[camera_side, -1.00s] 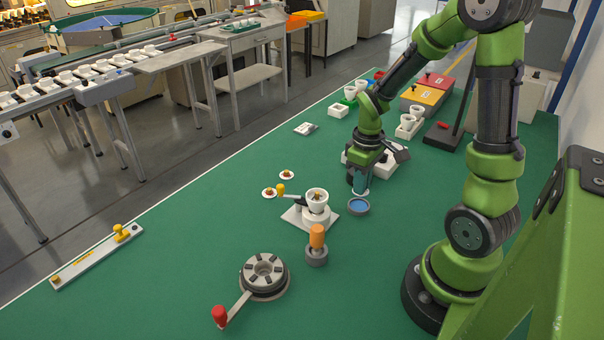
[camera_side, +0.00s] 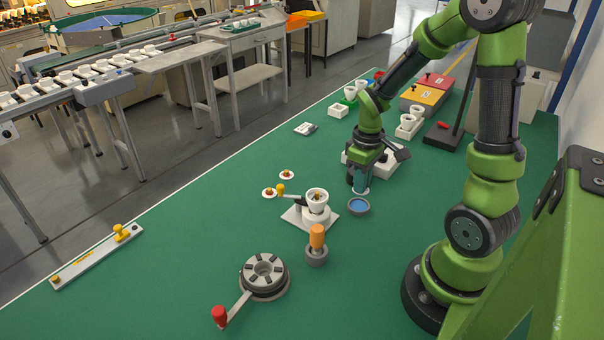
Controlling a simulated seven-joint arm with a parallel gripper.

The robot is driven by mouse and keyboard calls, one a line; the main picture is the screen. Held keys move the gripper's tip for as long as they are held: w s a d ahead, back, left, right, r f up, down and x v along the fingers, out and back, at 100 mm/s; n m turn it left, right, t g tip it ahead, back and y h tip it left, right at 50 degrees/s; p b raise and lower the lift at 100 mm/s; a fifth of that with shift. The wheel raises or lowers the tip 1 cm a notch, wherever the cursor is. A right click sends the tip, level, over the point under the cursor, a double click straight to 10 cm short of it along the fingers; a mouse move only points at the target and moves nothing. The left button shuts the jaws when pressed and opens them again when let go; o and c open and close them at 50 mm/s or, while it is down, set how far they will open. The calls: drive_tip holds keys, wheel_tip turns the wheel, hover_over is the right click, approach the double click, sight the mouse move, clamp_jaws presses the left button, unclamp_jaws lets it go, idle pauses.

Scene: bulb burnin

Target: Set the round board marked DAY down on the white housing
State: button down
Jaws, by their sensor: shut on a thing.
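Two small round white boards with orange-red centres lie on the green table, one at front left (camera_side: 269,193) and one behind it (camera_side: 286,174). Their markings are too small to read, so I cannot tell which is DAY. The white cup-shaped housing (camera_side: 317,200) stands upright in a white holder with a yellow-knobbed lever, and something yellowish shows inside it. My gripper (camera_side: 361,184) points down, right of the housing, shut on a small teal upright piece with a pale lower end. That piece is just above or behind a round blue-topped dish (camera_side: 358,207); contact is unclear.
An orange-handled tool (camera_side: 317,240) stands in front of the housing. A grey round fixture (camera_side: 264,273) with a red-knobbed lever sits at the front. White cups (camera_side: 412,120) and coloured boxes (camera_side: 430,95) stand behind. The table's left side is mostly clear.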

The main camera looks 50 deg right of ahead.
drive_tip(key=w+a+r+n, duration=0.2)
drive_tip(key=w+a+r, duration=0.1)
drive_tip(key=w+a, duration=0.15)
wheel_tip(320, 180, up, 6)
drive_tip(key=m, duration=0.2)
hover_over(317, 192)
drive_tip(key=shift+r, duration=0.1)
drive_tip(key=shift+s+f, duration=0.1)
drive_tip(key=shift+f, duration=3)
drive_tip(key=shift+f, duration=0.8)
